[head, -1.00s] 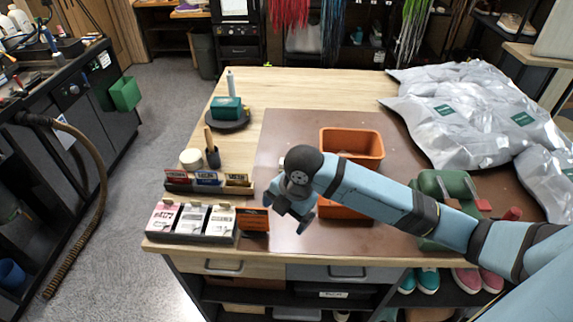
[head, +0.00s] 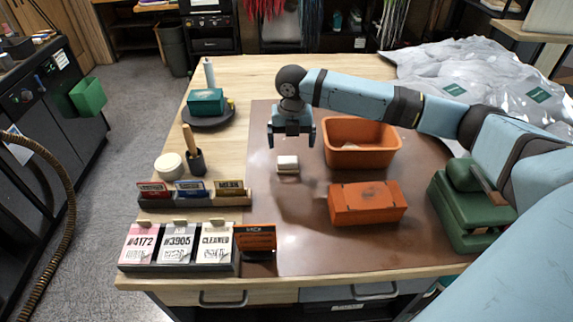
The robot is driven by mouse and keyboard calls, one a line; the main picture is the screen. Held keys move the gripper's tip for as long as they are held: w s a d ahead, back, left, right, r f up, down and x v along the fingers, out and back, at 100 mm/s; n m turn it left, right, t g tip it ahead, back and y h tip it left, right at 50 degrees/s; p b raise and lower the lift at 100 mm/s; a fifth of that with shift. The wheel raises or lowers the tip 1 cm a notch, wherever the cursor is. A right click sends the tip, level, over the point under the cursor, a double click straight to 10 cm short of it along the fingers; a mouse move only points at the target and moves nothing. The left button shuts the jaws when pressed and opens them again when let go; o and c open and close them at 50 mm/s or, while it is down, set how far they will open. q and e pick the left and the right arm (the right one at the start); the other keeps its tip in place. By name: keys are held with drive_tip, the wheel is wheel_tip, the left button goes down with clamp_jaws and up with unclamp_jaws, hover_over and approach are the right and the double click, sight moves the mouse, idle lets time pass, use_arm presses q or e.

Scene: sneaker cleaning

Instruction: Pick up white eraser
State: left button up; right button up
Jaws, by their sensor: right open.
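The white eraser (head: 287,164) is a small white block lying on the brown mat (head: 300,237), left of the orange bin. My right gripper (head: 291,143) is open and empty, pointing down just behind and above the eraser. Its two fingers are spread apart, and the eraser lies in front of them in the picture. I cannot tell the exact height gap. My left gripper is not in view.
An orange bin (head: 361,146) stands right of the gripper, with an orange box (head: 366,204) in front of it. A green device (head: 470,207) stands at the right. Card holders (head: 178,246) line the front left. Silver bags (head: 480,75) lie at the back right.

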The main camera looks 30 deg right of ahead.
sight(288, 159)
drive_tip(key=f, duration=0.5)
drive_tip(key=w+f, duration=0.1)
drive_tip(key=f, duration=0.2)
drive_tip(key=shift+a+f, duration=0.2)
drive_tip(key=shift+f, duration=0.1)
drive_tip(key=c, duration=1)
drive_tip(key=shift+r, duration=0.15)
wheel_tip(288, 159, up, 20)
drive_tip(key=shift+f, duration=0.1)
